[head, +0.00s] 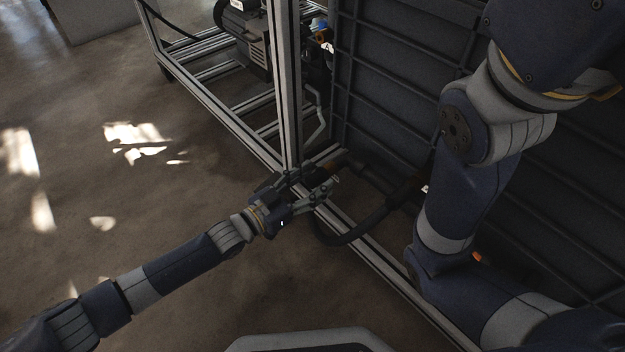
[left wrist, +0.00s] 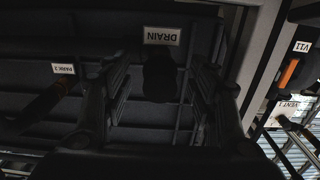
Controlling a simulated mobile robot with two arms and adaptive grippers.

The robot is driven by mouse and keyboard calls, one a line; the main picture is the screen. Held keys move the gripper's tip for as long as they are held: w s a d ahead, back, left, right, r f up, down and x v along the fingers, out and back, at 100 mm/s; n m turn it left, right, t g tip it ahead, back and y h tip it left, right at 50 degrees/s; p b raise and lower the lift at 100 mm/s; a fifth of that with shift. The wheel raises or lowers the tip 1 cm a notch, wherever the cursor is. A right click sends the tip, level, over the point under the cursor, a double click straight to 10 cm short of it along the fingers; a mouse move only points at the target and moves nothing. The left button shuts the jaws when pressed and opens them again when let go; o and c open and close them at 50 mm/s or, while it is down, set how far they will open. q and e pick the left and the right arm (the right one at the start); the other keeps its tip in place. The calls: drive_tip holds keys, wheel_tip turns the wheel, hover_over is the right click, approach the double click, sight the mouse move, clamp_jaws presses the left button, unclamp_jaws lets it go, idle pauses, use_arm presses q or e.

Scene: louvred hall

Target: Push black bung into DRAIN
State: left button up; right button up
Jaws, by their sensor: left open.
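My left gripper (head: 318,190) is open, beside the frame's lower rail in the head view. In the left wrist view its two fingers stand apart on either side of a dark rounded shape (left wrist: 160,77). That shape lies just below the white DRAIN label (left wrist: 161,36). It is too dark to tell whether it is the black bung, the drain opening, or the bung in the opening. I cannot see the fingers touching it. The bung cannot be told apart in the head view. My right arm is at the right of the head view, its gripper out of sight.
A thick black hose (head: 357,237) curves beside the lower rail (head: 385,270). An upright post (head: 285,85) stands behind my left gripper. The left wrist view shows a PARK 2 label (left wrist: 63,69), an orange handle (left wrist: 289,72) and a VENT 1 label (left wrist: 288,107). Floor at left is clear.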

sight(309, 184)
use_arm(q)
drive_tip(key=p+v, duration=0.3)
drive_tip(key=v, duration=0.3)
drive_tip(key=shift+s+a, duration=0.15)
drive_tip(key=shift+a, duration=0.05)
drive_tip(key=shift+s+a, duration=0.1)
